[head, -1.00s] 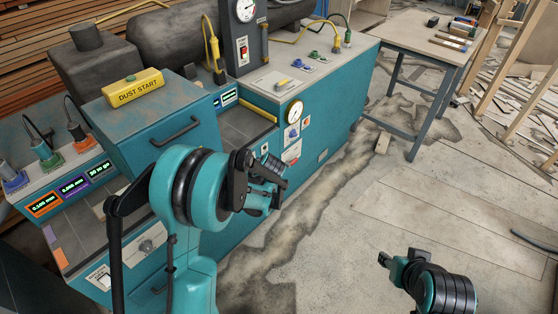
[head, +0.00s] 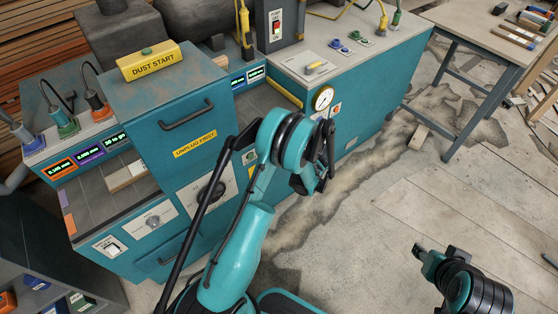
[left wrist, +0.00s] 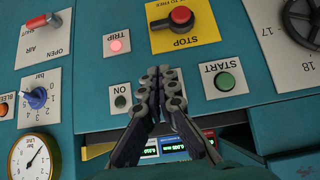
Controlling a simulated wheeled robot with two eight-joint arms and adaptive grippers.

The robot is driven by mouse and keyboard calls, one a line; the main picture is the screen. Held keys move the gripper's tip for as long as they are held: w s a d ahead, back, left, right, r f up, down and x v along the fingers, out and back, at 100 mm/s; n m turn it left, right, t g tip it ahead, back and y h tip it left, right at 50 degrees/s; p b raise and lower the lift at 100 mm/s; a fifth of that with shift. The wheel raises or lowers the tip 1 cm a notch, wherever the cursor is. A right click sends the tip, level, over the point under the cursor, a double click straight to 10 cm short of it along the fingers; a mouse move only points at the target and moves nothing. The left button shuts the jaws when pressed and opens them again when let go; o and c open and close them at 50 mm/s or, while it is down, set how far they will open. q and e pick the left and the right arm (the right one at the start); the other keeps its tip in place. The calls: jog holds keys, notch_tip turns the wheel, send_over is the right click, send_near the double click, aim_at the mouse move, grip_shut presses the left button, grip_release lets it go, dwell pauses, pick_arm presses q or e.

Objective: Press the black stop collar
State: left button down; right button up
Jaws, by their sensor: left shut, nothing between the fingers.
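In the left wrist view, a red stop knob (left wrist: 181,16) with a dark part on its left side sits on a yellow STOP plate (left wrist: 200,35) at the top. In the head view the left gripper (head: 318,182) is in front of the teal machine, and the stop knob is hidden. My right gripper (head: 420,252) is over the floor at lower right, far from the machine.
A handwheel (left wrist: 303,22) is at upper right. Open floor (head: 390,200) lies to the right.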

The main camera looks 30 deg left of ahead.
pick_arm(q)
jog(key=d+f+b+x, duration=0.2)
jog(key=b+x, duration=0.3)
jog(key=x, duration=0.7)
jog(key=shift+s+a+f, duration=0.2)
jog(key=shift+s, duration=0.15)
jog(key=shift+w+d+f+m+g+y, duration=0.15)
jog(key=shift+w+f+m+g+y, duration=0.2)
jog(key=shift+g, duration=0.25)
jog(key=shift+f, duration=0.1)
jog(key=shift+w+d+f, duration=0.1)
jog(key=shift+f, duration=0.85)
jog(key=shift+w+f, duration=0.15)
jog(key=shift+f, duration=0.95)
